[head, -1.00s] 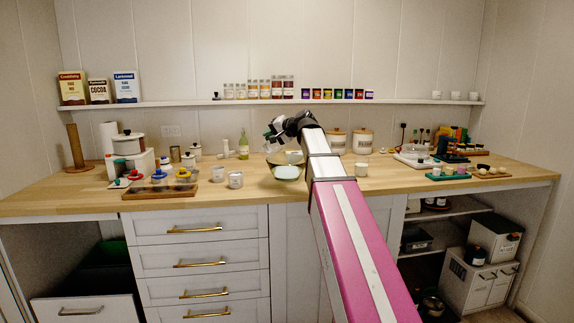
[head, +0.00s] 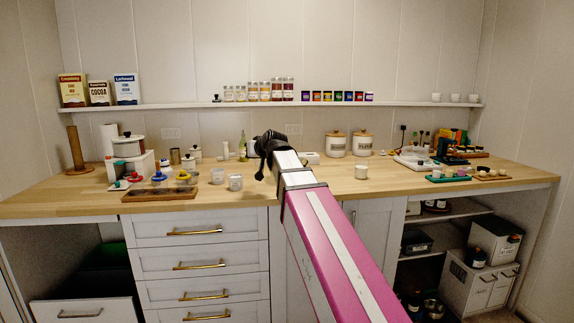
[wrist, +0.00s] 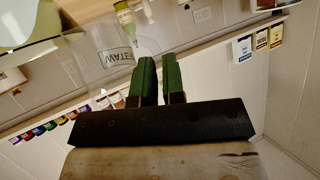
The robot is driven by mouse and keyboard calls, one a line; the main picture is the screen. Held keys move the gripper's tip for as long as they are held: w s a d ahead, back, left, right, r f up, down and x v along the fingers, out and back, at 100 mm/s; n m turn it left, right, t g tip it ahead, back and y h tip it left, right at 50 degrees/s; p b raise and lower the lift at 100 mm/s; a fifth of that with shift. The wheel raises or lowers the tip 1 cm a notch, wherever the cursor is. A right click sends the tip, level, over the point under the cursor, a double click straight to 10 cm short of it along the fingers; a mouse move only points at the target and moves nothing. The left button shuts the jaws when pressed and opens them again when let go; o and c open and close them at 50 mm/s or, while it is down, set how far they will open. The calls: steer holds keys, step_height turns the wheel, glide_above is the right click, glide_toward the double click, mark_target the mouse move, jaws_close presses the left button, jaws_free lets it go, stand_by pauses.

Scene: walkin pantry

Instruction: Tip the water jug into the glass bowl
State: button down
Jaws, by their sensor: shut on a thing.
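In the wrist view, which is turned over, the clear water jug (wrist: 88,58) with its WATER label lies just left of my green-fingered gripper (wrist: 160,62). My gripper is shut on the jug; the exact grip point is unclear. A pale greenish curved shape with a dark rim at the upper left looks like the glass bowl (wrist: 28,28), close to the jug. In the head view my dark gripper hangs above the middle of the counter, and my arm hides the bowl and most of the jug. I cannot tell whether water is flowing.
A green bottle (head: 243,148) stands behind.

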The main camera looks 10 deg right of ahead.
steer(key=shift+n+t+h, duration=0.4)
steer(key=shift+n, duration=0.2)
steer(key=shift+s+a+f, duration=0.1)
steer(key=shift+a+f, duration=0.1)
steer(key=shift+f, duration=1)
steer(key=shift+s+a+f, duration=0.15)
steer(key=shift+f, duration=1.05)
steer(key=shift+s+a+f, duration=0.1)
steer(key=shift+a+f, duration=0.1)
steer(key=shift+f, duration=1)
steer(key=shift+d, duration=0.1)
